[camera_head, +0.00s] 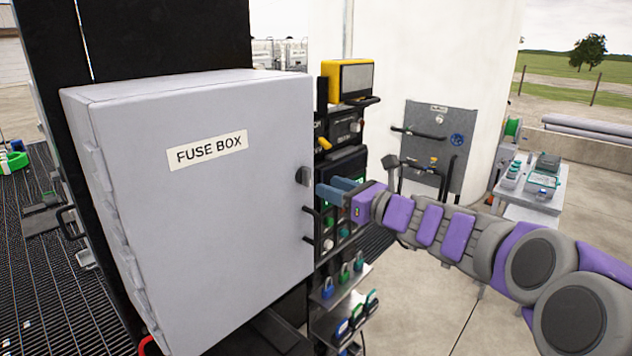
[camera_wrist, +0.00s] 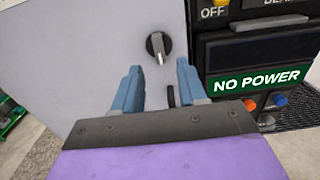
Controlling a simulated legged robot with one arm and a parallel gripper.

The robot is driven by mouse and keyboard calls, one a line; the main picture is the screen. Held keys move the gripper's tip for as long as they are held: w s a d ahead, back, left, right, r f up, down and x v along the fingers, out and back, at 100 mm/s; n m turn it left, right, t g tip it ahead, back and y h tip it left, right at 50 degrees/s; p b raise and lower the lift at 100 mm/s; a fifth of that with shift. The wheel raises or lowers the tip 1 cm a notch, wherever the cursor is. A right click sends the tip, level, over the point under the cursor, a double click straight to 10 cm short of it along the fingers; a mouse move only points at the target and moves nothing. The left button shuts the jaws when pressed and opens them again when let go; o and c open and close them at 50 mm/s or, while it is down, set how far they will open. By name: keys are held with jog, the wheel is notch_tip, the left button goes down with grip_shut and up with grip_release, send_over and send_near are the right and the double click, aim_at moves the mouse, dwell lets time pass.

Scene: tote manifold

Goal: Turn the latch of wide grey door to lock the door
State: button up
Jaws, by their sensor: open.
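The wide grey door (camera_head: 200,210) of the fuse box is closed flush as far as I can see, with a "FUSE BOX" label. Its dark latch (camera_head: 303,176) sits near the door's right edge. In the wrist view the latch (camera_wrist: 158,46) is a round dark knob with a lighter tip pointing down. My gripper (camera_head: 328,190) is open and empty, just right of and slightly below the latch in the head view. In the wrist view my gripper's blue fingers (camera_wrist: 158,85) stand apart, with the latch beyond and between them. They do not appear to touch it.
A black door handle (camera_head: 311,225) lies below the latch. A panel reading "NO POWER" (camera_wrist: 258,80) is right of the door. A yellow-framed device (camera_head: 348,80) stands above. Shelves with several padlocks (camera_head: 344,275) are below my gripper. Open floor lies to the right.

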aim_at(310, 179)
jog(key=x, duration=0.6)
jog(key=shift+s, duration=0.1)
jog(key=shift+d, duration=0.1)
grip_shut()
